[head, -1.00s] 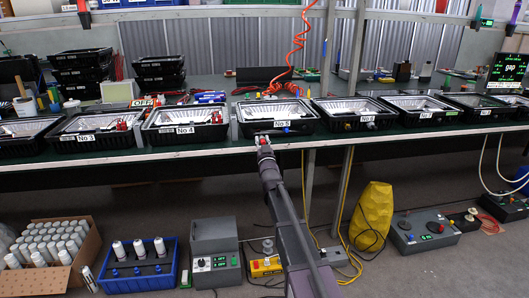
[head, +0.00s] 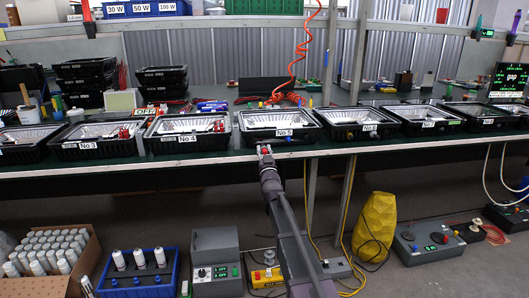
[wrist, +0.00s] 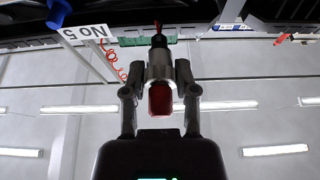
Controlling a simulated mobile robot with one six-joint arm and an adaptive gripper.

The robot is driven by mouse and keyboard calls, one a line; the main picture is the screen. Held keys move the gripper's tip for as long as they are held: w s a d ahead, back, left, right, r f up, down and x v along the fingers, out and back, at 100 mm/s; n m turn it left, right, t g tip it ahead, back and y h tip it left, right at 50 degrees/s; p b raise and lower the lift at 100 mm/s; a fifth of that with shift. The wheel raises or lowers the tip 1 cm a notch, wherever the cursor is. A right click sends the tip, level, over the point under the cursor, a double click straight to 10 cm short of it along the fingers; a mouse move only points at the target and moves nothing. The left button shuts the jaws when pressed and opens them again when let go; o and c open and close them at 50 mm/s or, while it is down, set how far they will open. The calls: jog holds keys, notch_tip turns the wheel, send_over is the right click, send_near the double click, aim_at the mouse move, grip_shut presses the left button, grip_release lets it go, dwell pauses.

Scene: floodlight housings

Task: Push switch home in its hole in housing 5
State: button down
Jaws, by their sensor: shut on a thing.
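Housing 5 (head: 250,126) is a black floodlight box with a bright reflector, labelled No 5, at the bench's front edge in the head view. My gripper (head: 265,151) is at its front wall, just left of the label. In the wrist view, my gripper (wrist: 159,82) is shut on the switch (wrist: 160,98), which has a red end toward me and a narrow dark end pointing at the housing.
A blue part (wrist: 59,12) sticks out of the housing beside the No 5 label. Housing 4 (head: 187,146) stands close on the left and another housing (head: 355,122) on the right. An orange coiled hose (head: 303,50) hangs behind. The yellow bag (head: 378,228) stands on the floor.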

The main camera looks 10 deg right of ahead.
aim_at(261, 142)
jog(key=shift+w, duration=2.55)
jog(key=shift+w+d, duration=0.1)
jog(key=shift+w, duration=1.3)
dwell(1.7)
jog(key=shift+c, duration=1.5)
grip_release()
jog(key=shift+s, duration=4.4)
